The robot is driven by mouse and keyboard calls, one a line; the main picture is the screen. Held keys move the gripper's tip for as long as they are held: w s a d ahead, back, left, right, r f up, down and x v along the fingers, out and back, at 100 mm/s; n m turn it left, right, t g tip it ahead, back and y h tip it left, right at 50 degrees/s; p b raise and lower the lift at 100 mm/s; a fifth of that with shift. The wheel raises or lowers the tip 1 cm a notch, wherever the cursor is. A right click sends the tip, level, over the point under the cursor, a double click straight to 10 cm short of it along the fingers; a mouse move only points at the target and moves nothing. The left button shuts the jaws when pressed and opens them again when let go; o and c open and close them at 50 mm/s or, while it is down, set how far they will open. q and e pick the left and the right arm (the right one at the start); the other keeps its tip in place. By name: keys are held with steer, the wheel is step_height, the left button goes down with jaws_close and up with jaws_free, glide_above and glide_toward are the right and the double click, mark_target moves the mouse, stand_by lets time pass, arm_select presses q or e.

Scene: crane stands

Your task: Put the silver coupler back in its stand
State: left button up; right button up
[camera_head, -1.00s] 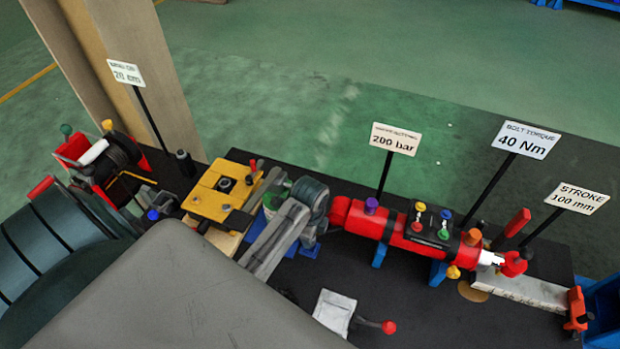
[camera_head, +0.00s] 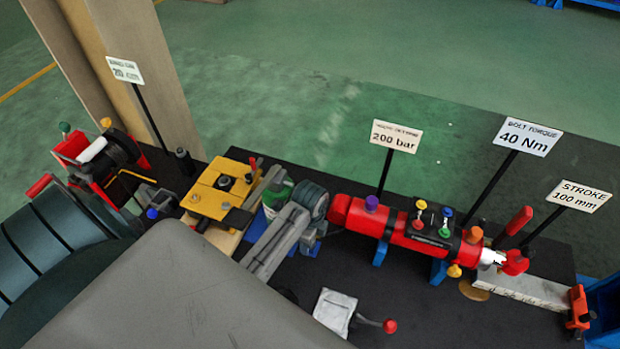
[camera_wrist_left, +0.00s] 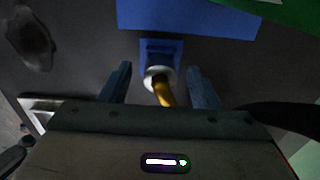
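In the left wrist view, my left gripper (camera_wrist_left: 162,88) is open, its two dark fingers apart. Between them is a pale silvery ring (camera_wrist_left: 153,73) with a yellow-gold stem (camera_wrist_left: 164,95) coming out of it. The ring sits at a small blue holder (camera_wrist_left: 160,47). I cannot tell for sure whether it is the silver coupler. The fingers show a gap on both sides of it. In the head view, my left fingertips cannot be made out; a large grey part covers the lower left. My right gripper is not seen.
A red cylinder (camera_head: 405,232) lies on blue supports at the right of the black bench. A yellow plate tool (camera_head: 220,190) is left of centre. A green bottle (camera_head: 276,196) stands beside it. A lever with a red knob (camera_head: 389,326) is at the front. Label posts line the back.

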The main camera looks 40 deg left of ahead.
arm_select(q)
step_height(320, 180, up, 3)
steer(key=p, duration=0.3)
steer(key=shift+f, duration=0.15)
steer(key=shift+r, duration=1.15)
